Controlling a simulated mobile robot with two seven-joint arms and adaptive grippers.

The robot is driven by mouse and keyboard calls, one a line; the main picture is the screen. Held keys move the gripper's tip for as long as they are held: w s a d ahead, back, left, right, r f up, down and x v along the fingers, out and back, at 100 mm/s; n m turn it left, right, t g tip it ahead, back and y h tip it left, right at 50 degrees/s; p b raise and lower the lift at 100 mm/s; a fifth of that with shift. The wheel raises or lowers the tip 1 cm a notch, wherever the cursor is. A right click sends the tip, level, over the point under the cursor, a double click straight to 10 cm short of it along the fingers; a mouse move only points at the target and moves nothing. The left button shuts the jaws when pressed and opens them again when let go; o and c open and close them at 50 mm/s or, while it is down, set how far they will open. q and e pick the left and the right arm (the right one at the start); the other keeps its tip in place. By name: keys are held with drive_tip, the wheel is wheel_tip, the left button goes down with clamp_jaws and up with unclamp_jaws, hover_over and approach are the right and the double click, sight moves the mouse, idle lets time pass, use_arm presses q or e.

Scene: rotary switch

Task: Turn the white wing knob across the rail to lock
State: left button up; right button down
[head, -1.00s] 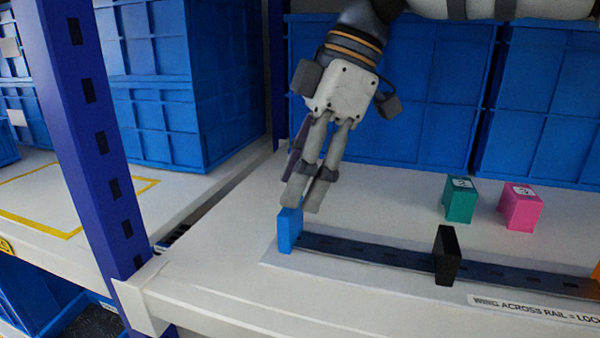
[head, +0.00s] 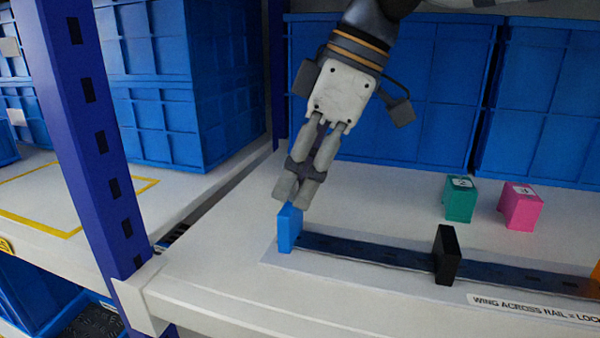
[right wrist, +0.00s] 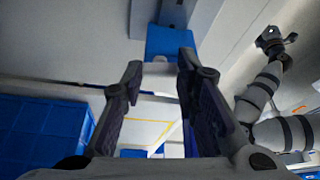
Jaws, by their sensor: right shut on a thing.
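The white wing knob (right wrist: 160,76) shows in the right wrist view as a pale piece between my fingers, in front of the blue block. My right gripper (head: 289,196) is shut on it, pointing down at the left end of the rail. In the head view the knob is hidden by the fingers and the blue block (head: 289,229); its angle to the rail cannot be told. The dark rail (head: 365,252) runs right from the blue block. My other arm's gripper (right wrist: 272,40) is small at upper right in the right wrist view; its opening is unclear.
A black block (head: 447,256) stands on the rail. Green (head: 459,201) and pink (head: 521,208) blocks stand behind it. A label (head: 535,308) lies in front. Blue crates (head: 400,95) close off the back, and a blue post (head: 95,140) stands at left.

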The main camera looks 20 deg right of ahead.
drive_tip(key=shift+m+t, duration=0.5)
drive_tip(key=shift+m, duration=0.6)
drive_tip(key=c, duration=1.2)
unclamp_jaws()
drive_tip(key=shift+c, duration=0.2)
drive_tip(key=v, duration=0.7)
drive_tip(key=shift+r, duration=0.35)
drive_tip(key=shift+s, duration=0.15)
